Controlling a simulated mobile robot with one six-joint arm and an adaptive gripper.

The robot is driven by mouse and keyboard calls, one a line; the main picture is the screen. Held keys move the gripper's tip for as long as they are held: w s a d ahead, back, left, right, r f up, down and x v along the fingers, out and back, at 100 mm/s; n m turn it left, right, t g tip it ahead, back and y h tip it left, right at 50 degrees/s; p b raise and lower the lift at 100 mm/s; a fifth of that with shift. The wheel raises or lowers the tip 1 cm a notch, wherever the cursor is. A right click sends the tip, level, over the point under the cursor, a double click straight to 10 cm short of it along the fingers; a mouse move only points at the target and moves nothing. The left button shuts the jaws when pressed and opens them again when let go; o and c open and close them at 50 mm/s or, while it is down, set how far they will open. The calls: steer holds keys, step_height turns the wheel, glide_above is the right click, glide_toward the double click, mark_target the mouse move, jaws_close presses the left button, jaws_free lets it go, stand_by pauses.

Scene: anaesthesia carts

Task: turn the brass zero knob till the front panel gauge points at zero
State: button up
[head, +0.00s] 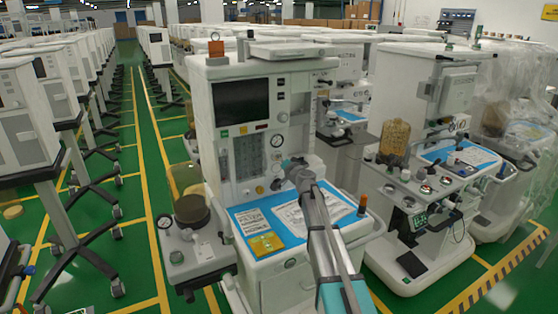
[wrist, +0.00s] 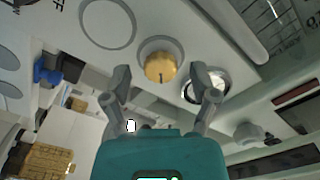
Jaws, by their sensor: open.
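The brass zero knob (wrist: 160,66) sits in a round grey collar on the pale front panel in the wrist view, with a small dark mark on its lower rim. My gripper (wrist: 160,73) is open, its two grey fingers apart on either side of the knob in the picture; contact cannot be seen. In the head view my gripper (head: 291,167) is at the front panel of the nearest cart (head: 222,72) and covers part of it. A round white gauge (head: 277,140) is just above the gripper; its needle is too small to read.
A blue-matted worktop (head: 243,216) with papers and a yellow packet lies below my arm. A shiny round fitting (wrist: 216,78) is beside the right finger. Another cart (head: 420,190) stands close at the right. Green floor is free at the left aisle.

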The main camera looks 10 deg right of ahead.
steer(key=v, duration=1.1)
steer(key=shift+s, duration=0.15)
steer(key=s+a+f+n+g+p, duration=0.1)
steer(key=s+a+f+n+g, duration=0.1)
steer(key=s, duration=0.3)
steer(key=s+a+f+n+g+y+p, duration=0.1)
steer(key=s+a+f+n+g, duration=0.1)
steer(key=s+a+g, duration=0.2)
steer(key=s+a+f+n+g+y+p, duration=0.1)
steer(key=s+a+f+n+g, duration=0.1)
steer(key=s+a+f+g, duration=0.1)
steer(key=shift+s+a+n+p, duration=0.2)
steer(key=shift+s+a, duration=0.15)
steer(key=shift+s, duration=0.35)
steer(key=shift+s+a+n+p, duration=0.2)
steer(key=shift+s+a, duration=0.1)
steer(key=shift+s, duration=0.35)
steer(key=s+d+f+g+h+p, duration=0.1)
steer(key=s+d+g+h, duration=0.1)
steer(key=s, duration=0.4)
steer(key=s+d+f+g+h+p, duration=0.1)
steer(key=s+d+f+g+h, duration=0.1)
steer(key=s, duration=0.5)
steer(key=s+d+f+g+h+p, duration=0.1)
steer(key=s+d+g+h, duration=0.1)
steer(key=s, duration=0.4)
steer(key=shift+s+f+g+h, duration=0.15)
steer(key=shift+f+g+h, duration=0.1)
steer(key=shift+g+h, duration=0.7)
